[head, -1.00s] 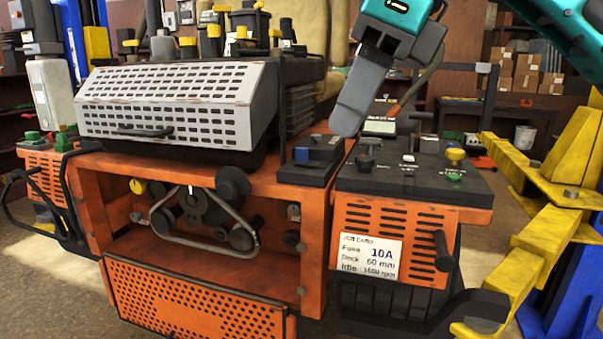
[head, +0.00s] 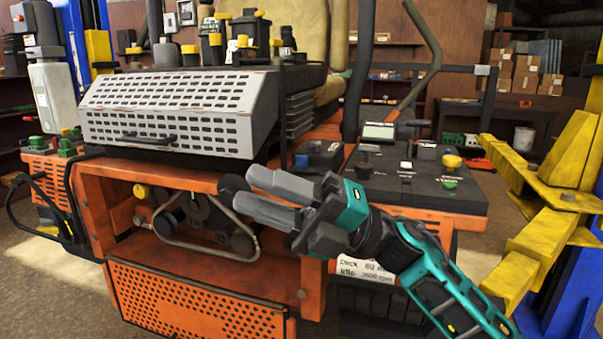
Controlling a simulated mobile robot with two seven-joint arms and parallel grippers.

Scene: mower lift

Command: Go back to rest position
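My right gripper (head: 246,188) reaches in from the lower right on its teal and black arm. Its two grey fingers point left in front of the orange mower (head: 200,180), near the belt and pulleys (head: 195,215). The fingers look parted, with a narrow gap and nothing held between them. I cannot tell whether they touch the mower. My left gripper is not in view.
A grey perforated cover (head: 175,108) sits on the mower. The control panel (head: 415,180) with knobs is at right. A yellow lift arm (head: 540,245) and blue post (head: 575,290) stand at the right. Shelves with cardboard boxes (head: 525,73) are behind.

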